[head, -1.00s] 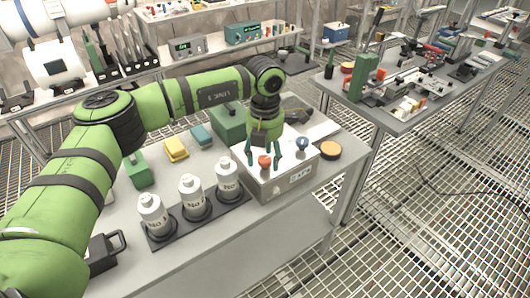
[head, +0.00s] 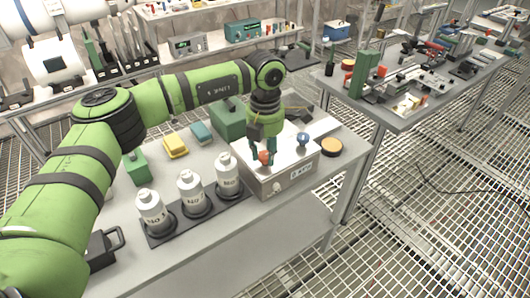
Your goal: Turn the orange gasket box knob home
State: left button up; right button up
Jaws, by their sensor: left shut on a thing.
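The orange knob (head: 264,157) sits on top of a pale grey gasket box (head: 287,184) near the front right of the grey table. My left gripper (head: 263,159) points down over the box and is shut on the orange knob, with a finger on either side of it. The fingers hide part of the knob, and I cannot read its turn angle. A blue knob (head: 303,139) stands on the same box to the right, apart from the gripper. My right gripper is not in view.
Several white bottles (head: 190,190) stand in a dark rack (head: 160,239) left of the box. A round orange-topped tin (head: 331,147) is close on its right. A green box (head: 228,121) stands behind, with yellow (head: 175,147) and teal (head: 202,133) items to the left.

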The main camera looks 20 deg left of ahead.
pick_arm(q)
jog(key=m+b, duration=0.2)
jog(key=m, duration=0.3)
jog(key=shift+f+m+b, duration=0.15)
jog(key=shift+m+b, duration=0.15)
jog(key=m, duration=0.2)
jog(key=shift+m+b, duration=0.4)
jog(key=m, duration=0.3)
jog(key=shift+m+b, duration=0.3)
jog(key=shift+b, duration=0.1)
jog(key=m, duration=0.7)
jog(key=shift+s+b, duration=0.1)
jog(key=shift+b, duration=0.25)
jog(key=m, duration=0.6)
jog(key=shift+m, duration=0.4)
jog(key=o, duration=1.1)
jog(key=shift+o, duration=0.2)
